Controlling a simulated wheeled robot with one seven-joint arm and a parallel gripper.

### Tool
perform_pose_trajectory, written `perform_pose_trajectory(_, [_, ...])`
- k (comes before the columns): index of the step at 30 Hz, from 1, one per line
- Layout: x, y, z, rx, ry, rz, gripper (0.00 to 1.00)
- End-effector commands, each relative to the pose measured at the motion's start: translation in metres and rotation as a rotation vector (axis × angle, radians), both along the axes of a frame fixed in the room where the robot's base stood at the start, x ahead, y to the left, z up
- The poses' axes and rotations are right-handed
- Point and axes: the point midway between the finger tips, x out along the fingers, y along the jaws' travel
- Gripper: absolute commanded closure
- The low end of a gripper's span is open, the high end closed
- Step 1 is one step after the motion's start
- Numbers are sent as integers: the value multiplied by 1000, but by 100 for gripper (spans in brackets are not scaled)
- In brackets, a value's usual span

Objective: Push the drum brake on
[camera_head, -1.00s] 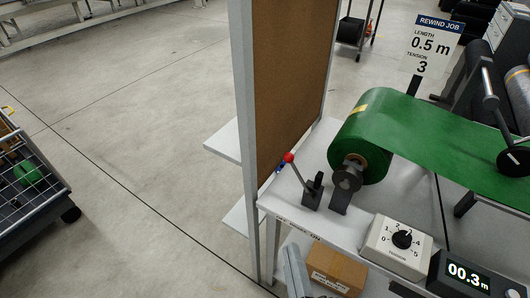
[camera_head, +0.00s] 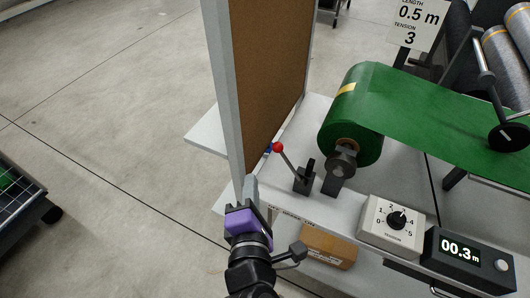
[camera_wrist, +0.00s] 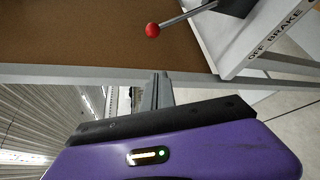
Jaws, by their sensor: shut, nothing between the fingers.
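The drum brake lever (camera_head: 288,165) has a red ball knob (camera_head: 278,147) and leans left from a dark bracket (camera_head: 304,178) on the white bench. Its knob (camera_wrist: 152,30) and rod also show at the top of the wrist view, beside printed lettering "OFF BRAKE". My gripper (camera_head: 251,188) is shut and empty, just in front of the board's near post. It is apart from the lever, below and left of the knob in the head view. In the wrist view the closed fingers (camera_wrist: 161,90) point up, short of the knob.
The brown board (camera_head: 262,80) in a grey frame stands left of the lever. The green roll (camera_head: 350,130) is right of it. A tension dial (camera_head: 396,220) and a length display (camera_head: 460,252) sit at the bench's front. A cardboard box (camera_head: 328,246) lies below.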

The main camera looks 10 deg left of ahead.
Motion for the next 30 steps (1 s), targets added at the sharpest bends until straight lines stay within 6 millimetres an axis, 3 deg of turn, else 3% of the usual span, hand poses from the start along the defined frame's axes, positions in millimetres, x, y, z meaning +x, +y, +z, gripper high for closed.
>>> perform_pose_trajectory(8, [8, 1, -1, 2, 0, 0, 100])
perform_pose_trajectory(25, [101, 14, -20, 5, 1, -1, 100])
perform_pose_trajectory(30, [94, -9, -8, 4, 1, -1, 100])
